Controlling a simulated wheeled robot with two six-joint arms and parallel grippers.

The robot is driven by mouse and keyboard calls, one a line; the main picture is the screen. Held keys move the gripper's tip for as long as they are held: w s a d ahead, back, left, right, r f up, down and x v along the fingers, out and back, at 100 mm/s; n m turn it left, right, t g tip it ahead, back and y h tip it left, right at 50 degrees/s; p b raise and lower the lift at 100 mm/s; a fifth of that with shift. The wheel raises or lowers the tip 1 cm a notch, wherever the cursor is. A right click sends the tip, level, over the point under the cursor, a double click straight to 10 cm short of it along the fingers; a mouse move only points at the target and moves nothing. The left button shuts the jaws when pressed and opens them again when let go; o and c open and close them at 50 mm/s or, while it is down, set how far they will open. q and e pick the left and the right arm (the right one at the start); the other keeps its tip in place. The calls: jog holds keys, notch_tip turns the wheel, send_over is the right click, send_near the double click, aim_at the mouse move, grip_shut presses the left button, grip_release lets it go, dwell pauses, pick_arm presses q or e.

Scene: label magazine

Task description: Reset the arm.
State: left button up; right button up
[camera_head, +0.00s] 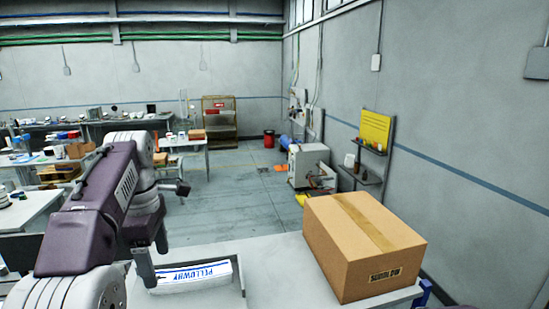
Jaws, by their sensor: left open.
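My left arm comes in from the left, and its gripper (155,260) points down near the left end of a white item with blue lettering (197,274), which looks like a magazine. The gripper is open; I cannot tell whether a fingertip touches the item. The lettering appears upside down. My right gripper is not in view.
A closed cardboard box (365,245) with a dark printed label stands at the table's right. Bare tabletop lies between tray and box. Beyond are open floor, workbenches (185,142), a shelf rack (219,118) and a grey machine (307,165).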

pick_arm(q)
jog(key=w+d+f+m, duration=0.25)
jog(key=f+m, duration=0.25)
jog(key=f, duration=0.3)
jog(key=s+d+f+m+t, duration=0.1)
jog(key=s+d+f+m, duration=0.1)
jog(key=s+f+m, duration=0.45)
jog(key=s+d+f+m+t, duration=0.15)
jog(key=s+f+m, duration=0.25)
jog(key=f+m, duration=0.5)
jog(key=s+f+b, duration=0.2)
jog(key=f+b, duration=1.1)
jog(key=f, duration=0.2)
jog(key=s+d+f+n+g+b, duration=0.1)
jog(key=s+f+b, duration=0.1)
jog(key=f+b, duration=1.1)
jog(key=shift+d+f, duration=0.15)
jog(key=shift+f, duration=0.75)
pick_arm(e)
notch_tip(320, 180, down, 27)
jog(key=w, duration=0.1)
pick_arm(q)
jog(key=shift+g, duration=0.25)
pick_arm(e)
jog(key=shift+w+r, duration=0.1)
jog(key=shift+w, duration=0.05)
